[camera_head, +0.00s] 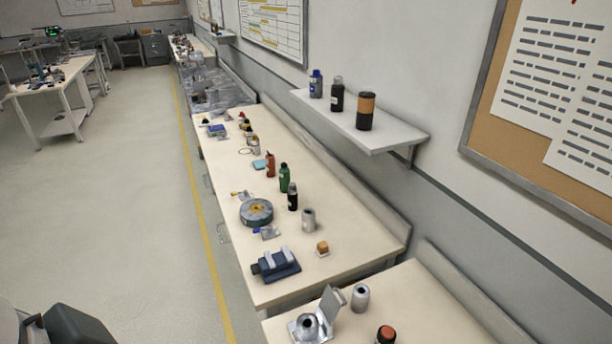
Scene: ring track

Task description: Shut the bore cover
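A grey metal fixture (307,328) with a dark round opening stands on the near bench at the bottom of the view. A flat grey plate, which looks like the bore cover (331,302), stands raised and tilted at its right side, so the opening is uncovered. The fixture's lower edge is close to the picture's bottom edge. Neither of my grippers can be made out in this view.
A grey cylinder (360,298) and a red-topped dark item (386,335) stand right of the fixture. The longer bench (350,238) beyond holds a blue vise (276,265), a round green device (256,212) and bottles. A wall shelf (372,131) overhangs. Open floor (120,220) lies left.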

